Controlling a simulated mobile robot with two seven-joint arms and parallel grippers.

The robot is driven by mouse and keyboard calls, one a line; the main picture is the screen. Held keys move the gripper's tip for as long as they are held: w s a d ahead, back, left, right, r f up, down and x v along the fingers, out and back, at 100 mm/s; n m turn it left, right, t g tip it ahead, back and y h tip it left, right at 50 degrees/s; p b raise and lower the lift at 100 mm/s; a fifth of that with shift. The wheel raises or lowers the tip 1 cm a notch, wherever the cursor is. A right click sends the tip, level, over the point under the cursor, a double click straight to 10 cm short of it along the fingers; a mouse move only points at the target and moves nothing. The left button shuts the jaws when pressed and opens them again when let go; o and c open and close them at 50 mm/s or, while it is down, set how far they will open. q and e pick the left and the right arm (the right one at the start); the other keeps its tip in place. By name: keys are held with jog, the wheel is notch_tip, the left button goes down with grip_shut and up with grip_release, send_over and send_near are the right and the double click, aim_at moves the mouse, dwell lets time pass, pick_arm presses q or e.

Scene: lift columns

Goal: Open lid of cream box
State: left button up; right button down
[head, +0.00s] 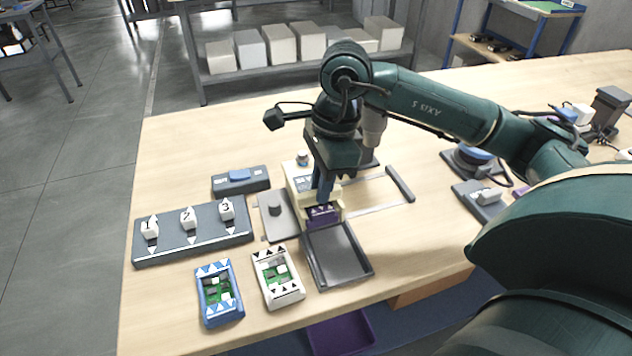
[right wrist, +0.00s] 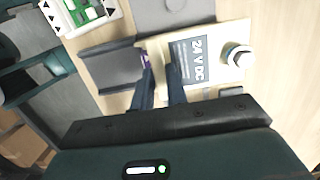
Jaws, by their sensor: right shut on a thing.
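The cream box (head: 297,172) stands on the wooden table, partly hidden behind my right gripper. In the right wrist view its cream top (right wrist: 213,43) carries a grey "24 V DC" label and a round white knob. My right gripper (head: 323,199) points down at the near side of the box. In the right wrist view its two blue fingers (right wrist: 160,70) stand a little apart at the box's edge, closed on what looks like the lid's edge. The grip itself is mostly hidden. A purple part (head: 322,213) shows at the box's front, below the fingers. My left gripper is out of view.
A dark grey tray (head: 319,285) lies just in front of the box. A grey plate with a knob (head: 270,223) and a numbered switch panel (head: 180,250) are on the left. Blue (head: 209,311) and white (head: 290,297) framed circuit units stand in front.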

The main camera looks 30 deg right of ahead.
aim_at(306, 170)
jog(key=shift+w+d+b, duration=0.15)
jog(key=shift+w+d, duration=0.15)
jog(key=shift+w, duration=0.9)
jog(key=shift+w+d+b, duration=0.15)
jog(key=shift+w+d, duration=0.1)
jog(key=shift+w, duration=0.9)
jog(key=shift+w+d+b, duration=0.15)
jog(key=shift+w+d, duration=0.15)
jog(key=shift+w, duration=0.9)
jog(key=c, duration=1.5)
grip_release()
jog(key=shift+o, duration=0.2)
jog(key=shift+r+p, duration=2)
jog(key=shift+r, duration=1)
